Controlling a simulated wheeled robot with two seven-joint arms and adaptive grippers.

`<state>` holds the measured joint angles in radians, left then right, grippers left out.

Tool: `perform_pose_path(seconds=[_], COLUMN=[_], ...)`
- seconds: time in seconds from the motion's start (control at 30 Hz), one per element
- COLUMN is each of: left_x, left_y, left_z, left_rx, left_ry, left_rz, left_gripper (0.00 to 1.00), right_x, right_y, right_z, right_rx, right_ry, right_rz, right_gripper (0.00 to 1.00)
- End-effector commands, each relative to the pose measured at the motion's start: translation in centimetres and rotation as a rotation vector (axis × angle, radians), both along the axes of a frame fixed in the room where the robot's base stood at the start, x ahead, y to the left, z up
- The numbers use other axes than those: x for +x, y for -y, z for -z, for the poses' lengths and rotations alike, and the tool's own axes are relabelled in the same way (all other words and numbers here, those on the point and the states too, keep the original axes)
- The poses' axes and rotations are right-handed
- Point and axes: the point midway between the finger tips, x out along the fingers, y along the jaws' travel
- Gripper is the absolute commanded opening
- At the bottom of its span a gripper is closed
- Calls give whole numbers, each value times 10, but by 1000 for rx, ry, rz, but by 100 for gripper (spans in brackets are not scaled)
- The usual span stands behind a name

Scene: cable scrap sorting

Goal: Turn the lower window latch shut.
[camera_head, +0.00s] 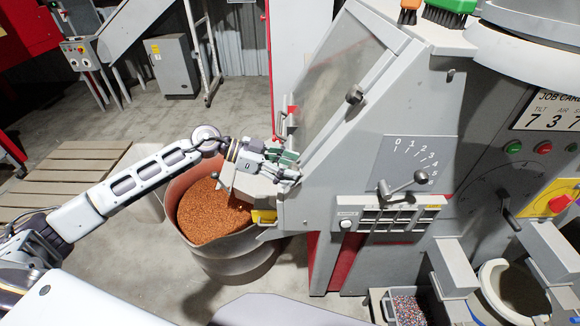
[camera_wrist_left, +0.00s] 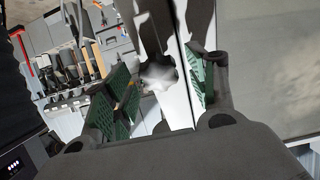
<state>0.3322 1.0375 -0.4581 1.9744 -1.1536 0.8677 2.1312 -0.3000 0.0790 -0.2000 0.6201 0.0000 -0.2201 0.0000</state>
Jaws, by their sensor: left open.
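The sloped window (camera_head: 338,82) sits in a pale frame on the grey machine. A dark round knob on a short stem (camera_head: 354,96) stands on the frame's right side; I cannot tell whether it is a latch. My left gripper (camera_head: 288,164) is at the lower left corner of the window frame, its green-padded fingers apart. My right gripper is not in view.
A drum (camera_head: 235,262) of copper-coloured granules stands below my left arm. A lever (camera_head: 405,184) and a button panel (camera_head: 388,218) are on the machine's front, right of the gripper. Brushes (camera_head: 448,10) lie on top. A wooden pallet (camera_head: 70,175) is on the floor at left.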

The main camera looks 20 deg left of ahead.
Motion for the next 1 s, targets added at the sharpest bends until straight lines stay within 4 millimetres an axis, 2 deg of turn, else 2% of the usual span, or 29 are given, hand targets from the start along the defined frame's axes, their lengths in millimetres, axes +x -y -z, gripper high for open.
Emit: perform_pose_path(seconds=[0.47, 0.83, 1.0], left_x=[2, 2, 2], left_y=[6, 6, 6], left_z=[2, 2, 2], left_rx=[0, 0, 1], left_ry=[0, 0, 3], left_rz=[-1, -1, 1], left_gripper=[57, 12, 11], right_x=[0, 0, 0], right_y=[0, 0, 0], right_z=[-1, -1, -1], right_rx=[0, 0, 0], right_ry=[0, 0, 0], right_rz=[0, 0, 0], right_gripper=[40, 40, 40])
